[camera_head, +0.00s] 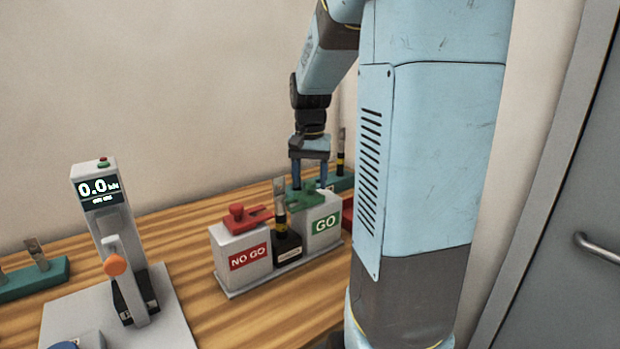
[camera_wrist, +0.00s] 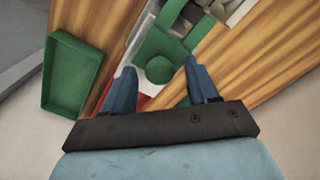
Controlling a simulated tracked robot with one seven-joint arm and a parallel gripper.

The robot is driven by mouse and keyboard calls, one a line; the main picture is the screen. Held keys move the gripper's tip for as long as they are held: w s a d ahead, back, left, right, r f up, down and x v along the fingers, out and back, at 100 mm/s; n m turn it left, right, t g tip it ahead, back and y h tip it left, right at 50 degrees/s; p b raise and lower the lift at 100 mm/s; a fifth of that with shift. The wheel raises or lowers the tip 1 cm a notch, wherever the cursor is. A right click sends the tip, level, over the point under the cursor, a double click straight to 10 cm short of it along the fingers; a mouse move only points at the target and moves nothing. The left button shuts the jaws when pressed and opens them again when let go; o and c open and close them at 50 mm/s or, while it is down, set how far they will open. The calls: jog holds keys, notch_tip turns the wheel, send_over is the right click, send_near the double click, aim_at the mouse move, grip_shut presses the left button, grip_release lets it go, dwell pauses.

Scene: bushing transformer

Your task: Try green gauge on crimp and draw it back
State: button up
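The green gauge (camera_head: 310,198) lies on top of the grey block labelled GO (camera_head: 323,224). In the wrist view the green gauge (camera_wrist: 160,70) shows its round knob and a forked end pointing away from me. My gripper (camera_head: 310,184) points down over the gauge. In the wrist view my gripper (camera_wrist: 162,82) is open, with its blue fingers on either side of the knob and gaps on both sides. The crimp, an upright lug with a black and yellow sleeve (camera_head: 280,212), stands in a black holder (camera_head: 287,247) between the two blocks.
A red gauge (camera_head: 247,214) sits on the NO GO block (camera_head: 242,258), left of the crimp. A tester with a 0.0 display (camera_head: 101,190) stands at the left. Green racks hold lugs at the far left (camera_head: 37,278) and behind my gripper. A green tray (camera_wrist: 75,76) lies left in the wrist view.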

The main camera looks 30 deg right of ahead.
aim_at(310, 182)
jog(key=shift+r, duration=0.1)
notch_tip(310, 182, up, 14)
jog(key=shift+f, duration=0.25)
dwell(0.5)
